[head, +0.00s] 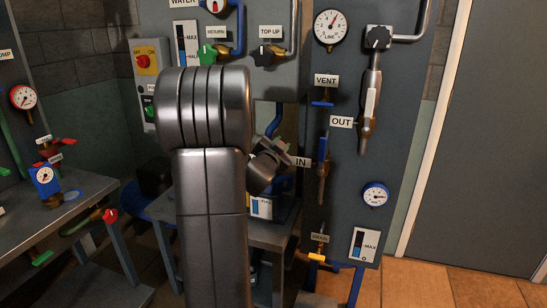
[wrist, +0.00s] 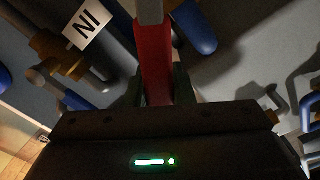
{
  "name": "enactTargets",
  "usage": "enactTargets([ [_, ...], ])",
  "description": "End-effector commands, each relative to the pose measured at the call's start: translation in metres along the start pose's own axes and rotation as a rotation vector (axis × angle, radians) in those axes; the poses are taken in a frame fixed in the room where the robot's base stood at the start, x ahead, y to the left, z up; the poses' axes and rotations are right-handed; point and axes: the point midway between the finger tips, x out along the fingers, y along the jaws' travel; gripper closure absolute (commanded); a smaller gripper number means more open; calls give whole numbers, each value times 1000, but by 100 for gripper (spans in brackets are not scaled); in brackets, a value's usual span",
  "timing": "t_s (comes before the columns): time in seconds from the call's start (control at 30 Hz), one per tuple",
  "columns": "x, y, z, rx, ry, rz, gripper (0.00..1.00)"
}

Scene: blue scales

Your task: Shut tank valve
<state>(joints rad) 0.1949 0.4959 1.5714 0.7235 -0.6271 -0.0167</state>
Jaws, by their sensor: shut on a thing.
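My gripper (wrist: 157,88) is shut on a red lever (wrist: 154,50) in the wrist view, with a dark finger on each side of it. The lever runs up between the fingers to a pale grey end at the top edge. No tank label is readable, so I cannot tell from the pictures alone whether this lever is the tank valve. In the head view my gripper (head: 270,160) is beside the IN label (head: 302,162), partly behind my arm. The held lever is hidden there. The IN label also shows upside down in the wrist view (wrist: 85,25).
The grey panel carries the OUT pipe (head: 369,105), a blue VENT handle (head: 323,104) and a yellow drain handle (head: 317,257). RETURN and TOP UP knobs are above my gripper. A bench (head: 95,188) stands left. Floor at right (head: 450,288) is clear.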

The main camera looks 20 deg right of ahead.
Motion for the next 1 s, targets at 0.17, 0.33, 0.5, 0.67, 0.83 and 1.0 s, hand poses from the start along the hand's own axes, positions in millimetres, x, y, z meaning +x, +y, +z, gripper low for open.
enactTargets([
  [0.17,0,24,8,169,4,1,100],
  [0.33,0,39,12,330,3,0,100],
  [0.5,0,53,19,491,2,0,100],
  [0.67,0,65,26,635,1,1,100],
  [0.83,0,73,33,769,0,1,100],
  [1.0,0,79,40,870,0,2,100],
])
